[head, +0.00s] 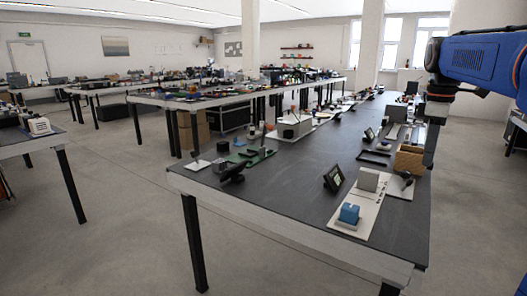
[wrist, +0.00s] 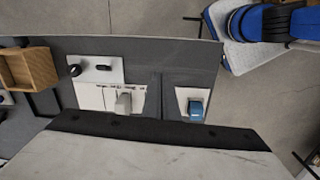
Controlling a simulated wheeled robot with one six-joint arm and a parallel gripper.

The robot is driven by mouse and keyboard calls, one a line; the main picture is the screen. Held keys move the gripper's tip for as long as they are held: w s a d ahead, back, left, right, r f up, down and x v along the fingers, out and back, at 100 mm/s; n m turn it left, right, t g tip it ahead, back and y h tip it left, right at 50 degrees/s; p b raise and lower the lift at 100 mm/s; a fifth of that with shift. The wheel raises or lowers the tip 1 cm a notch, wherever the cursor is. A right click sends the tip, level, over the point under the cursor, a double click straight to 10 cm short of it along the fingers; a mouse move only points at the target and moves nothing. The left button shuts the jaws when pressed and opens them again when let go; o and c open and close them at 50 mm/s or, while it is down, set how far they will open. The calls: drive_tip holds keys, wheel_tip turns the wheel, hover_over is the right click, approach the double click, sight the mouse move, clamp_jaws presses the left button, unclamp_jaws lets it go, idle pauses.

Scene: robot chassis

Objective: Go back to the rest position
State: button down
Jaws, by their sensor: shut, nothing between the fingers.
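My gripper (head: 430,155) hangs downward from my blue arm at the right of the head view, over the right side of the dark table (head: 270,190). Its fingertips are small and dark there, near a wooden box (head: 410,159). In the wrist view the gripper's dark fingers (wrist: 155,95) stand together in the middle, shut and empty. Beyond them lie white plates, one with a grey block (wrist: 123,103) and one with a blue block (wrist: 196,108). How far the fingers are above the table is hard to tell.
The blue block (head: 349,214) sits on a white plate near the table's front right. A small dark screen (head: 333,179) stands left of it. Small devices line the table's edges; its front middle is bare. More cluttered tables stand behind, with open grey floor between.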

drive_tip(key=s+a+f+m+t, duration=0.2)
drive_tip(key=s+a+f+m, duration=0.3)
drive_tip(key=s+f, duration=0.6)
drive_tip(key=s+a+f+m+t, duration=0.2)
drive_tip(key=s+a+f+m, duration=0.3)
drive_tip(key=s+a+f, duration=0.5)
drive_tip(key=s+f, duration=0.2)
drive_tip(key=s, duration=0.2)
drive_tip(key=shift+s+a+f+y, duration=0.15)
drive_tip(key=shift+s+f+y, duration=0.1)
drive_tip(key=shift+f+y, duration=0.05)
